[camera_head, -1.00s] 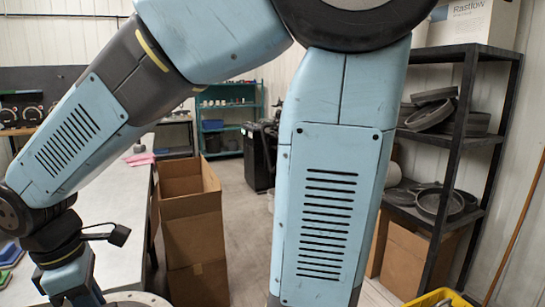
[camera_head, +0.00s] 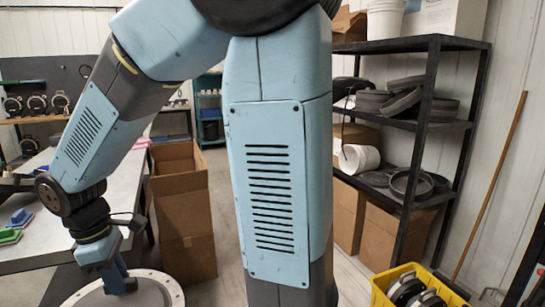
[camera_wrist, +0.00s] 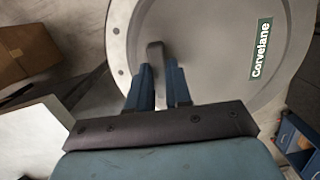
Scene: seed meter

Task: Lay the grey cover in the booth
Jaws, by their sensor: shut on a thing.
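The grey cover (camera_wrist: 215,50) is a large round disc with a green "Corvelane" label and bolts along its rim. It fills much of the wrist view. My gripper (camera_wrist: 160,85) is shut on the cover's handle, a strap between the two blue fingers. In the head view the cover (camera_head: 150,293) shows at the bottom edge, partly cut off, below my gripper (camera_head: 120,284). The cover hangs beside the grey table, apart from it as far as I can see. I cannot identify the booth in these views.
A grey table (camera_head: 50,250) stands at the left with green and blue pads. Open cardboard boxes (camera_head: 182,205) stand beyond it. A black shelf (camera_head: 400,45) with round parts is at the right. A yellow crate (camera_head: 385,297) sits at the bottom right.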

